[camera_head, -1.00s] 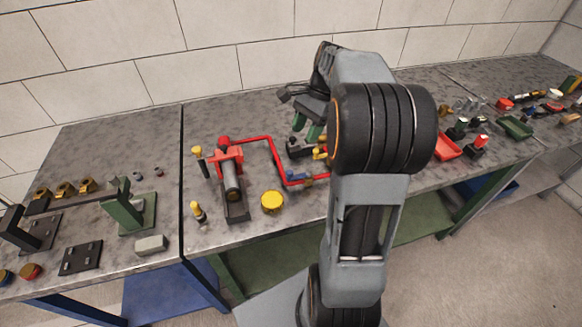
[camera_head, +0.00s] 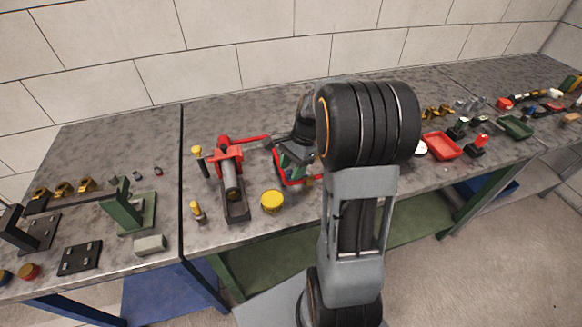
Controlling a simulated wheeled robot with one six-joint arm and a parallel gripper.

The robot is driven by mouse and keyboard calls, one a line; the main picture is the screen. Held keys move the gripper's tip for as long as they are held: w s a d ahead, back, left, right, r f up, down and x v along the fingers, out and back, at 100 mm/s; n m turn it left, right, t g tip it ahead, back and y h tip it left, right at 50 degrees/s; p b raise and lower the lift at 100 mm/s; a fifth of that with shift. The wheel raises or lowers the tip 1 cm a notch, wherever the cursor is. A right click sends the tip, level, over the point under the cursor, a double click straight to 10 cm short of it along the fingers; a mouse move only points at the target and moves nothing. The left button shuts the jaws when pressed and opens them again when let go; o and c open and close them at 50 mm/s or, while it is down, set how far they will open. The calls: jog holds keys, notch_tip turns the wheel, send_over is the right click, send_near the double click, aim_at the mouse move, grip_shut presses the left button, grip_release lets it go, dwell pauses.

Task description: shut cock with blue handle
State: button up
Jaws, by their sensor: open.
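The red pump (camera_head: 229,158) with a dark grey cylinder stands on the grey bench. The cock with the blue handle is hidden behind my gripper in this view. I cannot tell whether the fingers touch it or stand around it.
A yellow round cap (camera_head: 272,201) stands just in front of the pipe. Small yellow-topped parts (camera_head: 198,211) stand by the pump. A green bracket (camera_head: 127,212) is at left, a red tray (camera_head: 441,145) at right. My arm hides the middle of the bench.

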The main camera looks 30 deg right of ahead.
jog(key=shift+c, duration=0.5)
grip_shut()
